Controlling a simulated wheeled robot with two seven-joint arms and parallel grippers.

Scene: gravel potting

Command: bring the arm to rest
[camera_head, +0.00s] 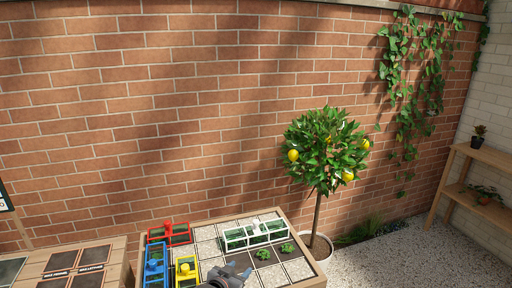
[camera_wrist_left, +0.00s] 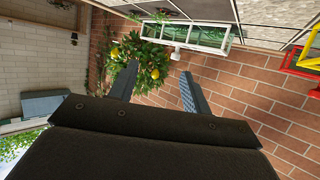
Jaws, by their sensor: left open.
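My left gripper (camera_head: 236,273) shows at the bottom of the head view, over the front part of the tiled table. In the left wrist view its two fingers (camera_wrist_left: 161,80) stand apart with nothing between them. That view is turned over, with the table top at its upper edge and the lemon tree beyond the fingers. My right gripper is in neither view.
The table (camera_head: 300,270) bears a red frame (camera_head: 169,233), a blue frame (camera_head: 155,265), a yellow one (camera_head: 186,270), a white one (camera_head: 253,234) and small green plants (camera_head: 263,254). A potted lemon tree (camera_head: 326,155) stands behind it. A wooden shelf (camera_head: 477,190) is at right, a brick wall behind.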

